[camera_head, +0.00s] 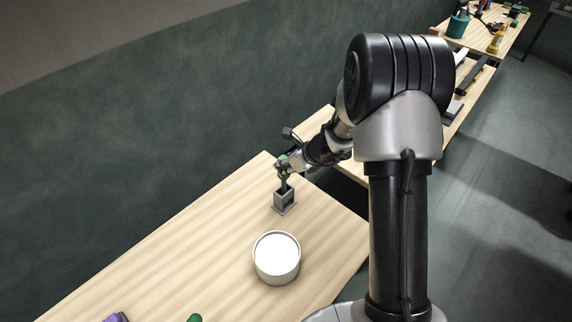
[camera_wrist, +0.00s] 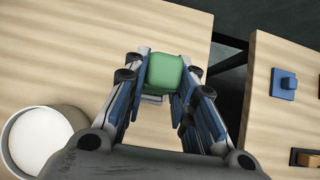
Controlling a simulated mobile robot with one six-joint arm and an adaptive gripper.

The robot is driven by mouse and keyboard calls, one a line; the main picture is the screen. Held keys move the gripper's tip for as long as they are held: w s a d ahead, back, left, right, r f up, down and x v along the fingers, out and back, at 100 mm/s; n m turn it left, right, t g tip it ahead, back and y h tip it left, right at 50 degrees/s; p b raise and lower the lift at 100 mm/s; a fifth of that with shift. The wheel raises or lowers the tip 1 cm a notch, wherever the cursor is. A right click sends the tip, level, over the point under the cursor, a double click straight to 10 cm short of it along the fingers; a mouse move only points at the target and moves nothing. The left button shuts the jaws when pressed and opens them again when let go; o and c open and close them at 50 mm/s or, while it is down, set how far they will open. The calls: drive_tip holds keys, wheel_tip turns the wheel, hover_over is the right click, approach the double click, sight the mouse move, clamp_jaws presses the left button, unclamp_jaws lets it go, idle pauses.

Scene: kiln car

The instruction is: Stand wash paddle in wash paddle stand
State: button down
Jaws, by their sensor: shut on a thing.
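My gripper (camera_head: 284,172) is shut on the wash paddle, whose green top end (camera_wrist: 164,72) shows between the two fingers in the wrist view. In the head view the gripper points down over the grey wash paddle stand (camera_head: 284,203), a small upright box on a flat base on the wooden table. A dark narrow part below the fingers meets the top of the stand. How deep it reaches inside is hidden. A bit of grey, likely the stand, shows just below the green end in the wrist view (camera_wrist: 152,99).
A round tub with a white top (camera_head: 276,258) stands in front of the stand. A purple thing (camera_head: 116,317) and a green thing (camera_head: 194,318) lie at the near edge. A dark gap separates this table from another, which holds a blue block (camera_wrist: 284,83). Table left of the stand is clear.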

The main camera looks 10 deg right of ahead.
drive_tip(key=c, duration=1.2)
unclamp_jaws()
drive_tip(key=shift+c, duration=0.2)
drive_tip(key=shift+r, duration=0.15)
drive_tip(key=p+v, duration=0.3)
drive_tip(key=v, duration=0.4)
drive_tip(key=shift+s+d+r, duration=0.15)
drive_tip(key=shift+s+r, duration=0.1)
idle(0.6)
drive_tip(key=v, duration=1.2)
idle(0.4)
